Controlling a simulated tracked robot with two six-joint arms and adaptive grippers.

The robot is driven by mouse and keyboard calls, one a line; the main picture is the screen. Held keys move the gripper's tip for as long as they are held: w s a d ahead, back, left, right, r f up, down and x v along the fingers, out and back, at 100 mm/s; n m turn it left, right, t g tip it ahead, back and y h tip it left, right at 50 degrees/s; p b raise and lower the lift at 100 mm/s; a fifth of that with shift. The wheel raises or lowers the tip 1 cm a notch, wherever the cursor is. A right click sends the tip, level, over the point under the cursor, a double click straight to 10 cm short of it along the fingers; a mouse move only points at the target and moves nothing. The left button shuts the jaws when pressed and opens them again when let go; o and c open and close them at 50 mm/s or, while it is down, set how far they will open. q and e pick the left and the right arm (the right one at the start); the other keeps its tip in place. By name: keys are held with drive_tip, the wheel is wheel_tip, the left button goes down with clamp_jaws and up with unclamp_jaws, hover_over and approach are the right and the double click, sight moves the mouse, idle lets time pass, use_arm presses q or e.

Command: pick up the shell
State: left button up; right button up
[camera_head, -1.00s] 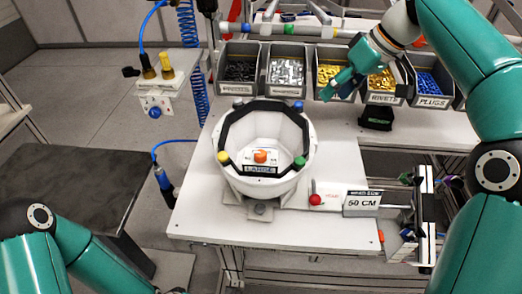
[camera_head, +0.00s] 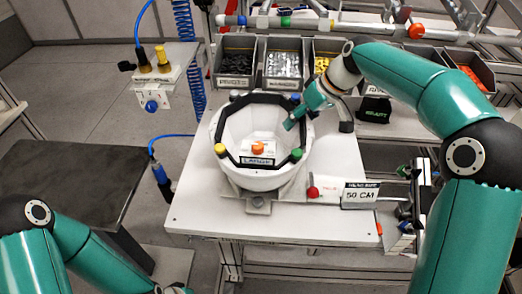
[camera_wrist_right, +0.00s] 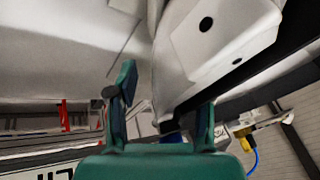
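The shell (camera_head: 235,125) is a white, bowl-like helmet shell, open side up, on a stand on the white table. A black angular ring with coloured knobs lies around its rim, and a label block with an orange knob shows inside. My right gripper (camera_head: 289,123) is at the shell's right rim, pointing down and left. In the right wrist view, the fingers of my right gripper (camera_wrist_right: 164,108) are spread apart, with a white surface beyond and between them. I cannot tell whether they touch the shell. My left arm shows at the lower left, its gripper out of frame.
Grey part bins (camera_head: 284,62) line the back of the table. A small black box (camera_head: 375,110) stands right of the shell. A dark side table (camera_head: 75,190) stands left.

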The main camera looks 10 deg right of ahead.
drive_tip(key=shift+x, duration=0.85)
drive_tip(key=shift+c, duration=0.5)
clamp_jaws()
drive_tip(key=shift+r, duration=0.2)
